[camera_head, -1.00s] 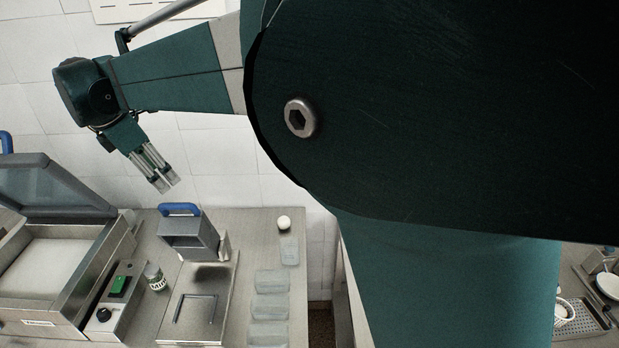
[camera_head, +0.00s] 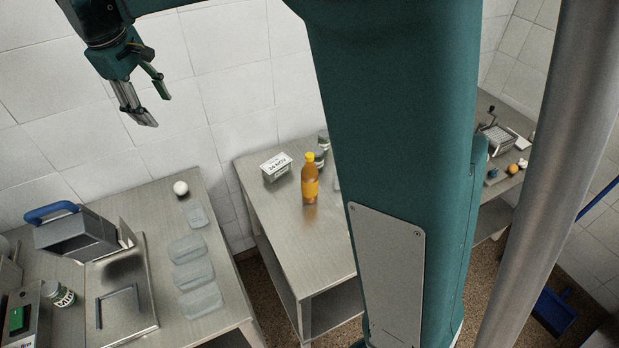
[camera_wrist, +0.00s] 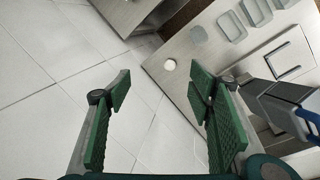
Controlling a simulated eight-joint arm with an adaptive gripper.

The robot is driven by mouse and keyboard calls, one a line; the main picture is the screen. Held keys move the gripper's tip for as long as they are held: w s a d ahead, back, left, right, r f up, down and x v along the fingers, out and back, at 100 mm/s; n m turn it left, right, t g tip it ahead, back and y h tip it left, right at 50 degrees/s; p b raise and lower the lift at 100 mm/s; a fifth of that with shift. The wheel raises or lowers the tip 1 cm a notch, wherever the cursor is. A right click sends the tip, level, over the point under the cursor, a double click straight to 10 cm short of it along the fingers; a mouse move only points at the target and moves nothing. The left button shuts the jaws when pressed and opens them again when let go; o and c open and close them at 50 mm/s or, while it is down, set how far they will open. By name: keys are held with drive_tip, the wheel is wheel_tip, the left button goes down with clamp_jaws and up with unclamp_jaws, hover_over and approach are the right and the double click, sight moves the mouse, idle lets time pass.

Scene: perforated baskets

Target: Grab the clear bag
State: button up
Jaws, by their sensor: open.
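The farthest one (camera_head: 196,215) is smallest, and larger ones (camera_head: 187,249) follow toward the front. I cannot tell which is the clear bag of the task. The row also shows at the top of the wrist view (camera_wrist: 232,27). My gripper (camera_head: 156,108) is open and empty, raised well above the table's back edge, in front of the tiled wall. Its green-padded fingers stand wide apart in the wrist view (camera_wrist: 160,85), with none of the clear pieces between them.
A white ball (camera_head: 181,188) lies near the farthest clear piece. A grey device with a blue handle (camera_head: 75,238), a metal plate (camera_head: 140,315) and a labelled jar (camera_head: 59,293) stand left of the row. A second table (camera_head: 285,235) holds an orange bottle (camera_head: 310,180) and a box (camera_head: 276,167).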

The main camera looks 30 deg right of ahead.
drive_tip(key=s+d+m+g, duration=0.1)
drive_tip(key=s+d+m, duration=0.1)
drive_tip(key=d+m, duration=2)
drive_tip(key=s+d+m+y, duration=0.1)
drive_tip(key=s+d+m, duration=0.25)
drive_tip(key=d, duration=0.75)
drive_tip(key=s+d+m, duration=0.2)
drive_tip(key=s+d, duration=0.2)
drive_tip(key=d, duration=0.6)
drive_tip(key=s+d+m+y, duration=0.1)
drive_tip(key=s+d+m, duration=0.25)
drive_tip(key=d, duration=0.75)
wheel_tip(320, 180, down, 35)
drive_tip(key=shift+s+n+g, duration=0.15)
drive_tip(key=shift+n+g, duration=0.25)
drive_tip(key=shift+f, duration=1.25)
drive_tip(key=shift+f, duration=0.1)
